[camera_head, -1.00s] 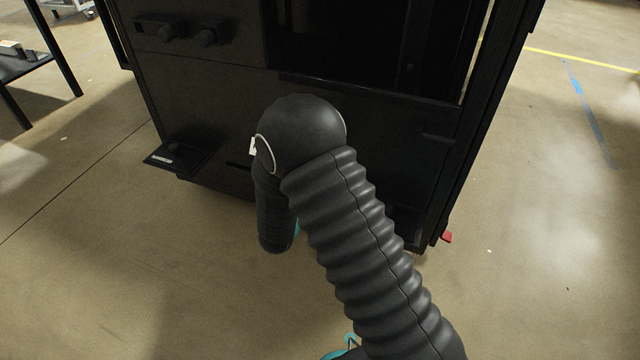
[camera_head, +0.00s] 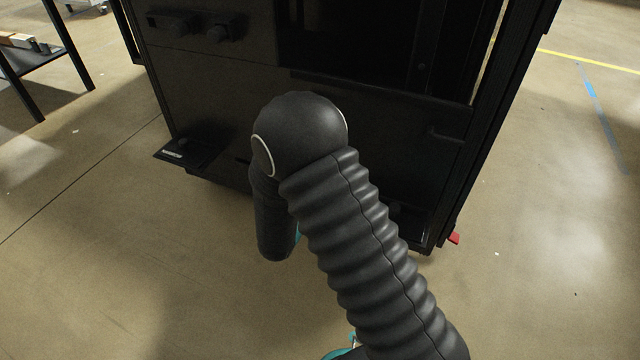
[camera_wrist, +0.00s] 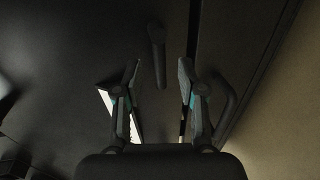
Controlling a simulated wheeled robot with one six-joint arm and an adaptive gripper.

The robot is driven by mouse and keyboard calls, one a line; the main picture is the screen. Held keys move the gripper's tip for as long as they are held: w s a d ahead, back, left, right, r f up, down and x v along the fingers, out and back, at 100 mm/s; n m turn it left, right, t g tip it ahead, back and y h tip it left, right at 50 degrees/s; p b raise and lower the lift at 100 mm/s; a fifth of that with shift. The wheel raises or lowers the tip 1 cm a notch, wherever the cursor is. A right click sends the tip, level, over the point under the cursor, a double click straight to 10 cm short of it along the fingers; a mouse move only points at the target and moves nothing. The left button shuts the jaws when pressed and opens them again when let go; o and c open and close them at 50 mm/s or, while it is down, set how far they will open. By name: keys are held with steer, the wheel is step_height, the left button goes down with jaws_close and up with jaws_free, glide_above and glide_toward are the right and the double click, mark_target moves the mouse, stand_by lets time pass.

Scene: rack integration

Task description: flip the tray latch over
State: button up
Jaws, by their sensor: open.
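In the wrist view my gripper (camera_wrist: 159,72) is open, with one finger on each side of a short dark bar (camera_wrist: 157,50) that stands out from the black panel. The bar looks like the latch, but the dim light leaves this unsure. It lies ahead of and between the fingertips, and I see no contact. In the head view my arm hides the gripper and this bar. A flat black ledge (camera_head: 184,153) with a white label juts from the rack's lower left.
The black rack (camera_head: 215,85) fills the upper middle of the head view. A curved dark handle (camera_wrist: 226,102) is close beside the right finger in the wrist view. A black table (camera_head: 38,62) stands at far left. Bare floor (camera_head: 110,270) lies in front.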

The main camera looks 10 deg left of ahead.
steer(key=v, duration=0.8)
steer(key=shift+s, duration=0.3)
steer(key=shift+a, duration=0.1)
